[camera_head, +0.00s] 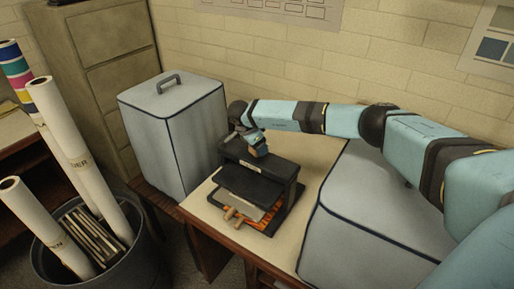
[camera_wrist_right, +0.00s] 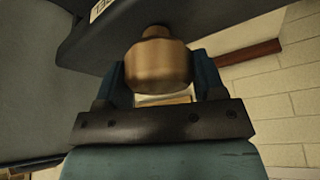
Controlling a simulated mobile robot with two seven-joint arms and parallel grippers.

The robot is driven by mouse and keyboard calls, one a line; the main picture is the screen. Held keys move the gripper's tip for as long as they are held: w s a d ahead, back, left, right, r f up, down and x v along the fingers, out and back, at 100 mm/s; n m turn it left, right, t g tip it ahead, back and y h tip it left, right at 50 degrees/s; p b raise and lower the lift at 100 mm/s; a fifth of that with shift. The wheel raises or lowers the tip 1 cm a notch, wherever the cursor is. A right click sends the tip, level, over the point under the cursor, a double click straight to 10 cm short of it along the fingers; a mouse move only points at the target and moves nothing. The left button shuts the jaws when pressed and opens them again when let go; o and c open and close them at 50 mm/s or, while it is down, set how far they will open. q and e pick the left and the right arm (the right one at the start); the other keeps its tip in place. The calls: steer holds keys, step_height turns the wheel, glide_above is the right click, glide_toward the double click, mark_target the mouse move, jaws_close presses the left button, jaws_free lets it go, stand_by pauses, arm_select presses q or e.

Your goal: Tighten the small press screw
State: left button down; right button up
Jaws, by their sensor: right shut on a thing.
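The small press (camera_head: 262,182) is a black frame on the table, with an orange-patterned sheet and wooden pegs at its lower front. Its screw has a tan wooden knob (camera_head: 259,150) at the top of the frame. My right gripper (camera_head: 254,143) reaches down to this knob from above. In the right wrist view the rounded knob (camera_wrist_right: 158,62) sits between the two blue fingers of my right gripper (camera_wrist_right: 160,85), which is shut on it. The dark press beam (camera_wrist_right: 95,38) lies close beside the knob. The screw's shaft is hidden. My left gripper is not in view.
A grey covered box (camera_head: 175,135) with a handle stands left of the press. Another grey covered shape (camera_head: 350,220) is close on the right. A dark bin (camera_head: 85,265) with paper rolls stands at lower left.

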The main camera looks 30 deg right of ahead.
steer(key=m+g+b, duration=0.1)
steer(key=m, duration=0.2)
steer(key=shift+f, duration=0.1)
steer(key=m+b, duration=0.1)
steer(key=m, duration=0.1)
steer(key=m+g+y, duration=0.1)
steer(key=m, duration=0.1)
steer(key=shift+g+b, duration=0.3)
steer(key=shift+b, duration=0.1)
steer(key=m+g+y, duration=0.1)
steer(key=m, duration=0.3)
steer(key=shift+b, duration=0.4)
steer(key=m+y, duration=0.1)
steer(key=m, duration=0.1)
steer(key=shift+m, duration=0.4)
steer(key=m+y, duration=0.1)
steer(key=m, duration=0.2)
steer(key=shift+m+g+y, duration=0.3)
steer(key=m+y+p, duration=0.1)
steer(key=m, duration=0.1)
steer(key=shift+r+m, duration=0.2)
steer(key=shift+m, duration=0.2)
steer(key=m+y+p, duration=0.1)
steer(key=m, duration=0.2)
steer(key=shift+m+t+y+p, duration=0.6)
steer(key=shift+m+p, duration=0.3)
steer(key=shift+m, duration=0.7)
